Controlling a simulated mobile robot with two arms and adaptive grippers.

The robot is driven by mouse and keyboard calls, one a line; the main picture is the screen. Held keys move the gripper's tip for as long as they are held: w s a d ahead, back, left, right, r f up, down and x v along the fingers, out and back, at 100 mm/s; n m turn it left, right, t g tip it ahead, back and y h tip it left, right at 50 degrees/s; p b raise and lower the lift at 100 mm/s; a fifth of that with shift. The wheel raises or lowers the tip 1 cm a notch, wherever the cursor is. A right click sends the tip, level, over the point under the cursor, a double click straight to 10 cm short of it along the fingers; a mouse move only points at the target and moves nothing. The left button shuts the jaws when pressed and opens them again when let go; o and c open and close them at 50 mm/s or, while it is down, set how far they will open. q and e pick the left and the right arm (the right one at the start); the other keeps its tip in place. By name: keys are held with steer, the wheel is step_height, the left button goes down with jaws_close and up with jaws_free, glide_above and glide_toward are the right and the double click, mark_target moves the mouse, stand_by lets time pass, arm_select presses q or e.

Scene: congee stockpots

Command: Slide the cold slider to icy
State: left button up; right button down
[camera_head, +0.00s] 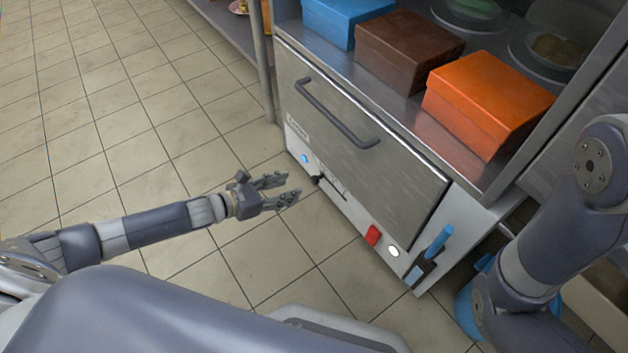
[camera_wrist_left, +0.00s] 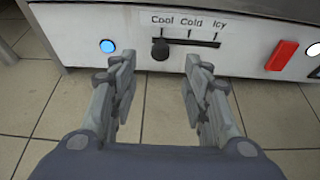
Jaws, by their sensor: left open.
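The cold slider's black knob (camera_wrist_left: 160,49) sits at the left end of its slot, under the word Cool, in the left wrist view. The label strip (camera_wrist_left: 190,23) reads Cool, Cold, Icy from left to right. In the head view the slider (camera_head: 318,180) is on the lower front panel of the steel unit. My left gripper (camera_head: 293,188) is open and empty, in front of the panel and apart from it. In the left wrist view its two fingers (camera_wrist_left: 157,92) stand either side of and below the knob. My right gripper is out of view; only my right arm shows.
A steel drawer with a bar handle (camera_head: 337,115) is above the panel. A blue light (camera_wrist_left: 107,46), a red switch (camera_wrist_left: 282,55) and a white round button (camera_head: 393,251) are on the panel. Blue, brown and orange boxes (camera_head: 485,100) stand on top. The tiled floor is clear at left.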

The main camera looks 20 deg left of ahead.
mark_target(312, 181)
arm_select(q)
steer(key=b+x, duration=0.5)
steer(key=x, duration=0.4)
steer(key=shift+c, duration=0.3)
jaws_close()
